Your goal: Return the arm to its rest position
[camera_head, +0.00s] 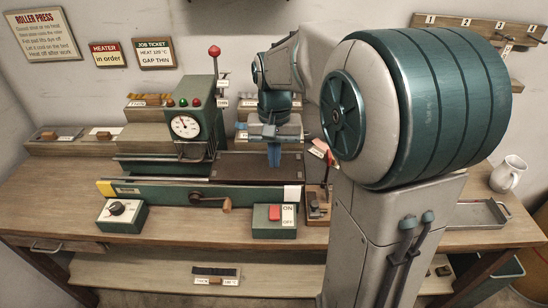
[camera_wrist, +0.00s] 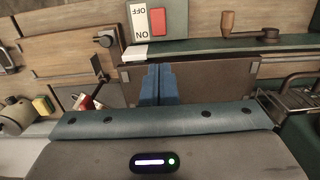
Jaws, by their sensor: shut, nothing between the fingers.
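My gripper (camera_head: 274,154) hangs pointing down over the dark flat bed (camera_head: 245,168) of the roller press. Its blue fingers are together with nothing between them. In the wrist view the blue fingers (camera_wrist: 159,84) also lie side by side, in front of the brown bed plate. My large green and grey arm link covers the right side of the head view and hides part of the bench behind it.
The press's green gauge housing (camera_head: 196,120) with a red-knobbed lever stands left of my gripper. The ON/OFF switch box (camera_head: 274,221) and dial box (camera_head: 122,215) sit at the bench front. A white mug (camera_head: 508,174) and metal tray (camera_head: 478,213) are at right.

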